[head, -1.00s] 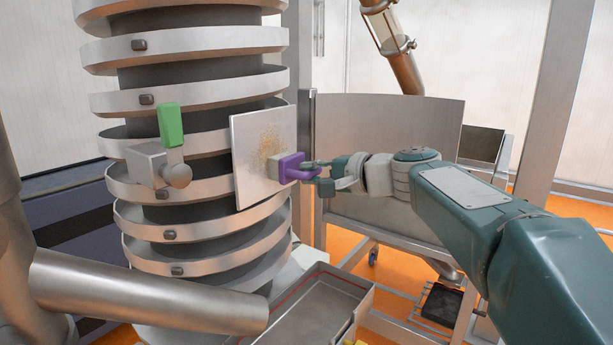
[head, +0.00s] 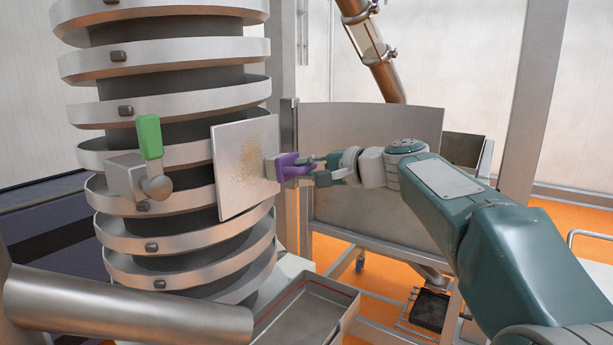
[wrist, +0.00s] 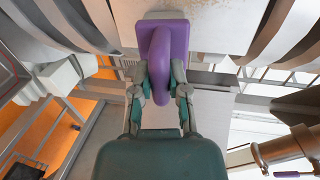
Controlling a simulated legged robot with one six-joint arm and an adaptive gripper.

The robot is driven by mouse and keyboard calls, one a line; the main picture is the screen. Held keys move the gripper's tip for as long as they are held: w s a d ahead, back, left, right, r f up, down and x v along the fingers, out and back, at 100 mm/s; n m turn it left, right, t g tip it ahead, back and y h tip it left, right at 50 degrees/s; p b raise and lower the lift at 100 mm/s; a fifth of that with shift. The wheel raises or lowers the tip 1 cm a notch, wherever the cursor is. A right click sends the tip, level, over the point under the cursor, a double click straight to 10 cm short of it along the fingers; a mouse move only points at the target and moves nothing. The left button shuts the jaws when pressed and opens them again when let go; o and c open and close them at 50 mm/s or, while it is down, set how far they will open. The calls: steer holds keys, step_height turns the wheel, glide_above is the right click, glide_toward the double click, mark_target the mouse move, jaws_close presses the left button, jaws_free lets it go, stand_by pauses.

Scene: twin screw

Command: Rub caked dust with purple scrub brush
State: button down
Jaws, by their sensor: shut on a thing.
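The purple scrub brush (head: 293,168) is held in my gripper (head: 318,170), with its pale bristle side toward a light square plate (head: 232,198). My fingers are shut on the brush's purple handle, which also shows in the wrist view (wrist: 162,52). Tan caked dust (head: 248,160) is spread over the middle and right part of the plate. The brush is at the plate's right edge, to the right of most of the dust. I cannot tell whether the bristles touch the plate.
A ringed metal spiral column (head: 190,245) stands behind and left of the plate. A green-handled lever (head: 150,137) juts from its front. A metal tray (head: 310,300) sits below, and a curved metal panel (head: 372,200) stands behind my gripper.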

steer(key=shift+s+a, duration=3.1)
steer(key=shift+s, duration=2.15)
steer(key=shift+w+d+r, duration=0.25)
steer(key=shift+w+d, duration=0.75)
steer(key=shift+w, duration=0.75)
steer(key=shift+w+d+r, duration=0.3)
steer(key=shift+w+d, duration=0.75)
steer(key=shift+w, duration=0.65)
steer(key=shift+w+d+r, duration=0.25)
steer(key=shift+w+d, duration=0.75)
steer(key=shift+w, duration=0.75)
steer(key=shift+r, duration=0.7)
steer(key=s+a, duration=0.6)
steer(key=s, duration=0.4)
steer(key=shift+s, duration=0.15)
steer(key=shift+r, duration=0.1)
steer(key=shift+f+v, duration=0.2)
steer(key=shift+v, duration=0.75)
steer(key=shift+f+v, duration=0.15)
steer(key=shift+v, duration=0.8)
steer(key=shift+f+v, duration=0.2)
steer(key=shift+v, duration=0.7)
steer(key=shift+s+d, duration=0.1)
